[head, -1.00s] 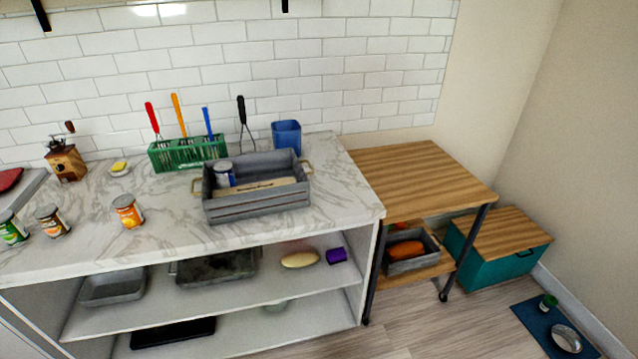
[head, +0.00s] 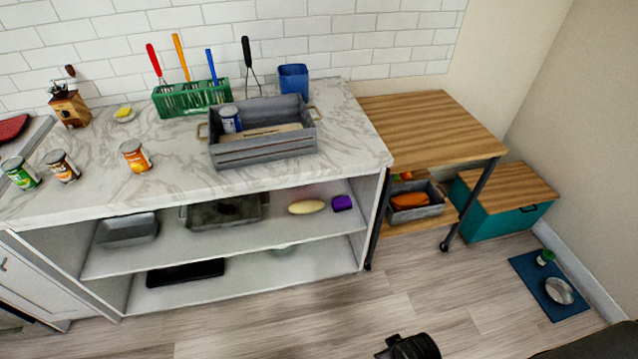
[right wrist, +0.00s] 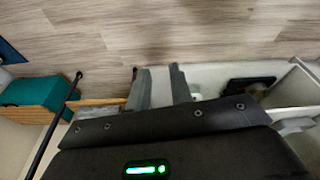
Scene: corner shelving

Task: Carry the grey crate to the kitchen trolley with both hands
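The grey crate (head: 265,151) stands upright on the marble counter in the head view, with a brass-coloured handle at each end. It holds a blue and white can (head: 230,119) and a light wooden piece lying lengthwise. The kitchen trolley (head: 425,128) is right of the counter; its wooden top is bare. Neither gripper touches the crate. My left gripper is out of view. In the right wrist view my right gripper (right wrist: 160,72) has its two fingers apart with nothing between them, above the floor and facing the low shelves. Dark parts of my right arm show at the head view's bottom right.
A green utensil rack (head: 192,98) and a blue cup (head: 293,80) stand behind the crate. Several cans are at the counter's left. The trolley's lower shelf holds a small grey bin (head: 414,208). A teal chest (head: 505,214) and a blue mat (head: 548,287) lie farther right.

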